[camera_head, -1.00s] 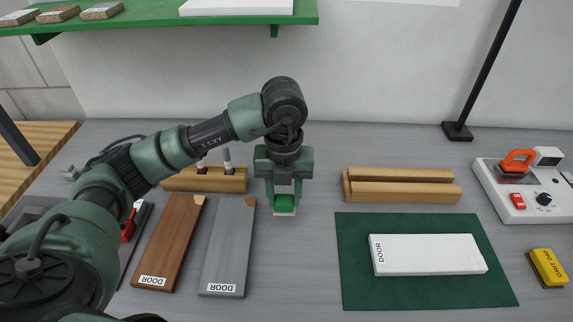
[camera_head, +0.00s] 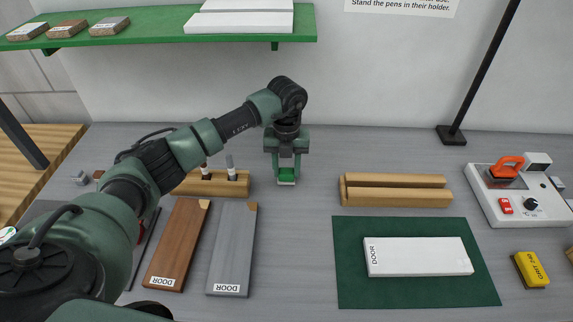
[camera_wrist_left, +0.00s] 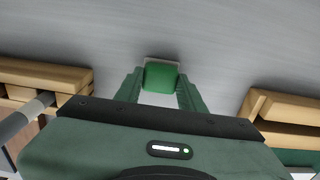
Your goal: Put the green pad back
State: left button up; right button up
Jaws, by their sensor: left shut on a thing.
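The green pad (camera_head: 287,175) is a small block with a pale underside, between the fingers of my left gripper (camera_head: 286,172). The gripper is shut on it, pointing down over the grey table between the pen holder and the wooden rest. The pad also shows in the left wrist view (camera_wrist_left: 161,76), between the two green fingers (camera_wrist_left: 160,88). I cannot tell whether the pad touches the table. My right gripper is not in view.
A pen holder (camera_head: 218,184) with pens stands left of the gripper. A grooved wooden rest (camera_head: 395,196) is to the right, behind a green mat (camera_head: 350,288) bearing a white board (camera_head: 418,256). Brown (camera_head: 177,244) and grey (camera_head: 231,248) boards lie front left. A sander station (camera_head: 515,208) and yellow block (camera_head: 531,269) are far right.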

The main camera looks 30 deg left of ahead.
aim_at(286, 171)
pick_arm(q)
jog(key=shift+f, duration=0.1)
jog(key=shift+f, duration=0.15)
jog(key=o, duration=1.3)
jog(key=shift+r, duration=0.35)
jog(key=shift+w+r+b, duration=0.1)
jog(key=shift+r+b, duration=0.25)
notch_tip(286, 171, up, 6)
jog(key=shift+f+b, duration=0.25)
jog(key=shift+b, duration=0.5)
jog(key=shift+r, duration=0.5)
